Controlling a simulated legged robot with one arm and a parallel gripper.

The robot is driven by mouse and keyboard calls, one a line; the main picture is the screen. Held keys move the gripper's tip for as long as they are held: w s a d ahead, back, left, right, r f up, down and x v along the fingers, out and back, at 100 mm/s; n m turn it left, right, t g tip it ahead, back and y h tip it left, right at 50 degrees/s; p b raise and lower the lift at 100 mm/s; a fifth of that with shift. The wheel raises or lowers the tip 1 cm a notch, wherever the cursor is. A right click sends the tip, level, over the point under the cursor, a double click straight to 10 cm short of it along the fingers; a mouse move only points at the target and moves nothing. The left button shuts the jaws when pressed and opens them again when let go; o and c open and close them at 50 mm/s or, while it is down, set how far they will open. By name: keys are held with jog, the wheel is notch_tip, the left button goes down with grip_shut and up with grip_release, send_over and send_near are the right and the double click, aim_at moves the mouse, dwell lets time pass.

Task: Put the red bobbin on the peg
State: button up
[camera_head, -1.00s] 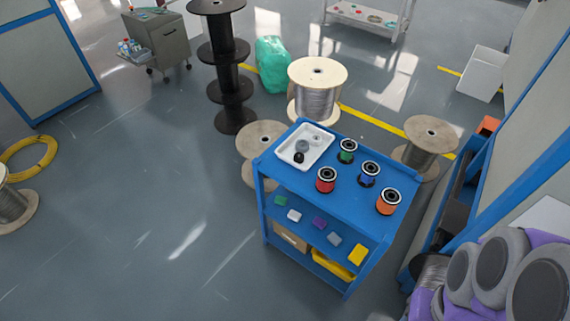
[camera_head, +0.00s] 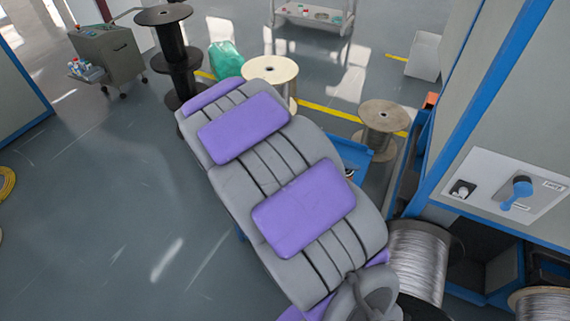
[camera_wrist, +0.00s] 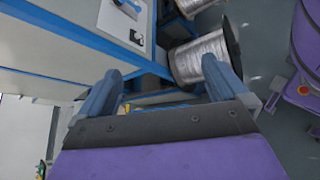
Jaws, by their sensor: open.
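The red bobbin is not visible now; my arm covers most of the blue cart (camera_head: 374,153) in the head view, where the bobbins stood earlier. Only a corner of the cart top shows, with a small dark part of something beside my arm. I cannot make out a peg for certain in either view. My gripper (camera_wrist: 158,85) is open in the wrist view, its two blue-grey fingers wide apart. I see nothing held between them. It faces the blue-framed machine and a silver wire spool (camera_wrist: 204,55).
The machine (camera_head: 500,110) at right carries a pale panel (camera_head: 490,200) with a blue handle (camera_head: 518,190) and a dark knob. A large silver wire spool (camera_head: 418,262) stands below it. Wooden spools (camera_head: 382,125) stand behind the cart.

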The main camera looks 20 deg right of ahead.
jog(key=w+a+f+n+t+h, duration=0.1)
jog(key=w+f+n+t+h, duration=0.3)
jog(key=w, duration=0.5)
jog(key=w+a+f+n+t+h, duration=0.1)
jog(key=w+f+n+t+h, duration=0.2)
jog(key=w+f+n, duration=0.45)
jog(key=w+a+f+n+t+y, duration=0.2)
jog(key=w+a+f+n+t, duration=0.25)
jog(key=f, duration=0.35)
jog(key=w+a+f+n+t+y, duration=0.2)
jog(key=w+a+f+n+t, duration=0.25)
jog(key=f, duration=0.45)
jog(key=shift+t, duration=0.4)
jog(key=x, duration=0.5)
jog(key=b+x, duration=0.1)
jog(key=x, duration=0.5)
jog(key=shift+w+a+r, duration=0.1)
jog(key=shift+w+a, duration=0.1)
jog(key=shift+w, duration=0.05)
jog(key=shift+s+b+x, duration=0.25)
jog(key=shift+b+x, duration=0.5)
jog(key=shift+x, duration=1.9)
jog(key=shift+d, duration=0.15)
jog(key=shift+c, duration=0.2)
